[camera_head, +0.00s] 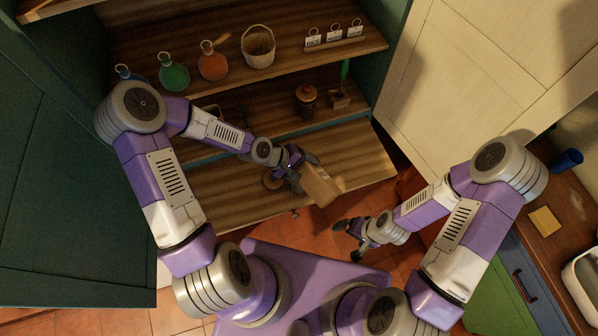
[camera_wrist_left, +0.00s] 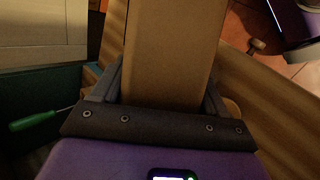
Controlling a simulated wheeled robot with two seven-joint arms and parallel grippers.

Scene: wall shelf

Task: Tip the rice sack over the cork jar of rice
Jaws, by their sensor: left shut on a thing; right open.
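My left gripper (camera_head: 298,172) is shut on the tan rice sack (camera_head: 320,186), which is held tilted in front of the lower shelf. In the left wrist view the sack (camera_wrist_left: 172,50) is between the fingers of the left gripper (camera_wrist_left: 162,88). A round, cork-coloured thing (camera_head: 272,181) shows just left of and partly behind the left gripper; it may be the cork jar, but its body is mostly hidden. I cannot tell if any rice is leaving the sack. My right gripper (camera_head: 350,228) is open and empty, lower right of the sack, over the floor.
The upper shelf holds a green flask (camera_head: 174,75), an orange flask (camera_head: 212,64), a basket (camera_head: 258,48) and labelled tags (camera_head: 334,35). A lidded brown jar (camera_head: 306,99) stands on the middle shelf. The lower shelf is bare at right (camera_head: 355,150).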

